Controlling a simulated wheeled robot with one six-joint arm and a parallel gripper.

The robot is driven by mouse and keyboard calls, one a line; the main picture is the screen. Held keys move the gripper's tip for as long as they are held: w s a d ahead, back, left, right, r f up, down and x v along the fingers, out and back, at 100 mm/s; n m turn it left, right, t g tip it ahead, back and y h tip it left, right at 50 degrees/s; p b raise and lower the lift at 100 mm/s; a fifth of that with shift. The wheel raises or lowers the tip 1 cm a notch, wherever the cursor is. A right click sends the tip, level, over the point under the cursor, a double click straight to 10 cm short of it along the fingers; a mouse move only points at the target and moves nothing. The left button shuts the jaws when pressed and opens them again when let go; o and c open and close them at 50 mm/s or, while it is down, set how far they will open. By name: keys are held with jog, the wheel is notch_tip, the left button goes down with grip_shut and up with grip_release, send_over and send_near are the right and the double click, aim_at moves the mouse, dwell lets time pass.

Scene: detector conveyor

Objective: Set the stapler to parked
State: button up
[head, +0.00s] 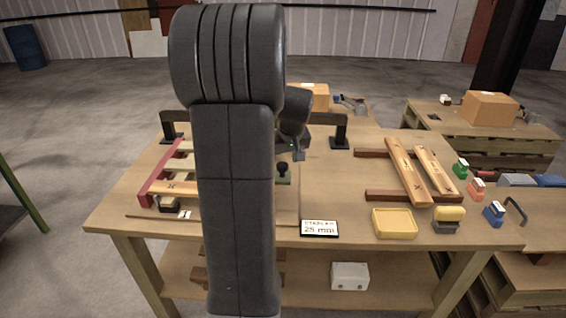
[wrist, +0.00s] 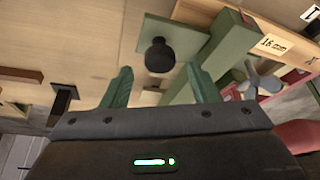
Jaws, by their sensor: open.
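A round black knob (wrist: 159,55) stands on a green plate (wrist: 146,28) in the wrist view. The knob also shows in the head view (head: 283,168), just right of my arm. I take it to be part of the stapler, but cannot be sure. In the head view my gripper (head: 298,153) is partly hidden by my arm.
A "STAPLES 25 mm" card (head: 319,228) is at the table's front edge. A red rail (head: 162,172) with wooden slats lies left. Wooden boards (head: 407,172), a yellow tray (head: 394,224) and several stamps sit right. A black frame post (head: 340,131) stands behind.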

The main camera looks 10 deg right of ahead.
jog(key=shift+x, duration=1.25)
grip_shut()
jog(key=s+d, duration=0.2)
jog(key=d, duration=0.7)
jog(key=s+d, duration=0.3)
jog(key=d, duration=0.6)
jog(key=shift+s+d, duration=0.15)
jog(key=shift+d, duration=0.25)
jog(key=shift+r, duration=0.1)
grip_release()
jog(key=shift+s+d, duration=0.1)
jog(key=shift+d, duration=0.05)
